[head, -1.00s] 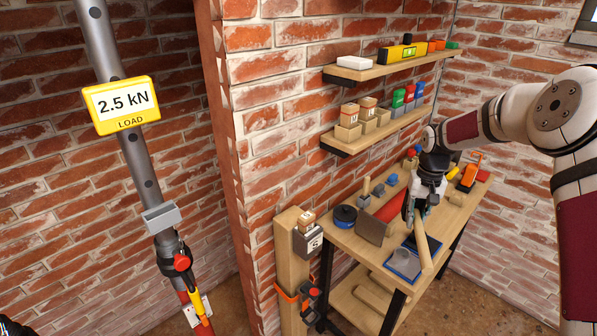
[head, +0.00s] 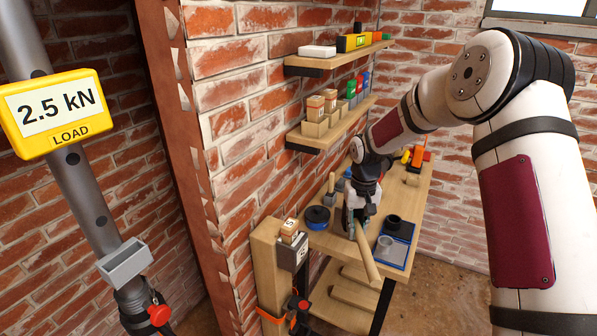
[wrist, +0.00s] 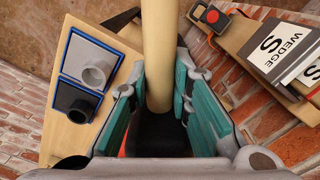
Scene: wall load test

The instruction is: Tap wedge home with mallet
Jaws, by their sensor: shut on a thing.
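My gripper (head: 358,222) is shut on a pale wooden handle, taken as the mallet's handle (head: 366,255), above the workbench. In the wrist view the handle (wrist: 157,50) runs up from between the teal finger pads. The mallet's head cannot be made out clearly. A small wooden wedge (head: 289,227) stands in a grey holder marked S (head: 292,251) on a wooden post at the wall. The holder's label reads "WEDGE S" in the wrist view (wrist: 278,52). A grey metal pocket (head: 125,262) is on the steel prop (head: 88,195), and it looks empty.
A yellow load display (head: 55,113) on the prop reads 2.5 kN.

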